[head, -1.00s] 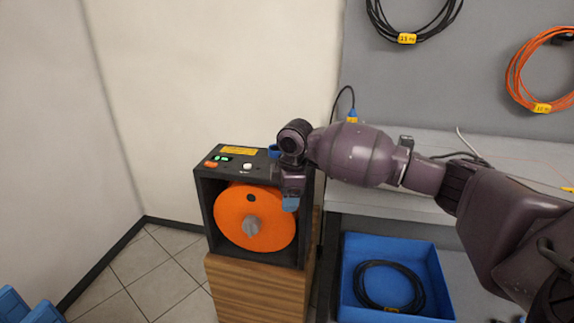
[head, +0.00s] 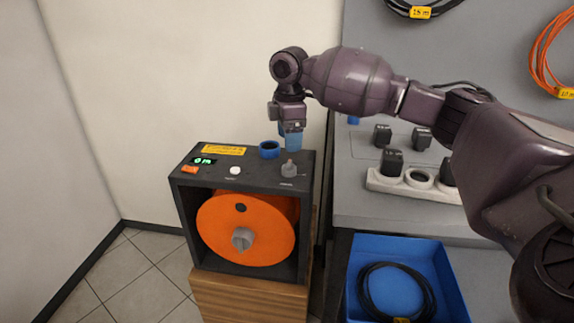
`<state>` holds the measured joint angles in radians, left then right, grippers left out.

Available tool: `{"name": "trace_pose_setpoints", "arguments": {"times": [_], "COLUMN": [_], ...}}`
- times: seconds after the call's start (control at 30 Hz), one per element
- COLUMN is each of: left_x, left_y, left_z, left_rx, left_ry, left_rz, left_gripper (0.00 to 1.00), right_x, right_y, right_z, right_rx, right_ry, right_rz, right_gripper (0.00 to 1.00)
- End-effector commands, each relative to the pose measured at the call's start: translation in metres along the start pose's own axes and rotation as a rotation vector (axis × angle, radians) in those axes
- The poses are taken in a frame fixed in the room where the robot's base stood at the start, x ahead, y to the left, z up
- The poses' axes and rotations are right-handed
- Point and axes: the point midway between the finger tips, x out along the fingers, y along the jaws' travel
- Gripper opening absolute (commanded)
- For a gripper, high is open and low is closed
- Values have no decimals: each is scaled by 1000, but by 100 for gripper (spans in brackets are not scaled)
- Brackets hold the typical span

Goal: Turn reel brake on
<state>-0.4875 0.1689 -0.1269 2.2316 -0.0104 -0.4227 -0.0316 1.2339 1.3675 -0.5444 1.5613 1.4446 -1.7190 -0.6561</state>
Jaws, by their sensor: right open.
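The reel box (head: 180,225) is a dark open-fronted case with an orange reel (head: 222,240) inside it. The labels by the controls are too small to read. My right gripper (head: 292,142) points down with blue fingertips, open and empty, just above and behind the grey knob. I cannot tell if it touches the panel. My left gripper is not in view.
The box stands on a wooden cabinet (head: 240,295). To the right, a grey bench (head: 360,205) carries black plugs (head: 392,162) and a white socket strip (head: 385,184). A blue bin (head: 455,290) with a coiled black cable (head: 370,290) is below. Coiled cables hang on the wall.

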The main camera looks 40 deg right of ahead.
Motion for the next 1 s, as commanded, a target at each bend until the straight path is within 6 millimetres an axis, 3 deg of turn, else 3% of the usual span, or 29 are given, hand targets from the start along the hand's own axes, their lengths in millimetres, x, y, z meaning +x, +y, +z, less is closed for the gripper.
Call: {"name": "trace_pose_setpoints", "arguments": {"times": [0.03, 0.1, 0.4, 0.9, 1.0], "left_x": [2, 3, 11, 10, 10], "left_y": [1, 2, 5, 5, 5], "left_z": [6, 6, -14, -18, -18], "left_rx": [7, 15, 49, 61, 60], "left_ry": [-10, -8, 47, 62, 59], "left_rz": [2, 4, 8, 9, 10], "left_gripper": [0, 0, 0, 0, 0], "right_x": [19, 32, 73, 82, 82], "right_y": [0, 0, 0, 0, 0], "right_z": [0, 1, 0, 0, 0], "right_rx": [0, 1, 0, 0, 0], "right_ry": [-7, -8, -5, -1, -1], "right_rz": [-11, -11, -7, -1, -1], "right_gripper": [66, 66, 66, 66, 52]}}
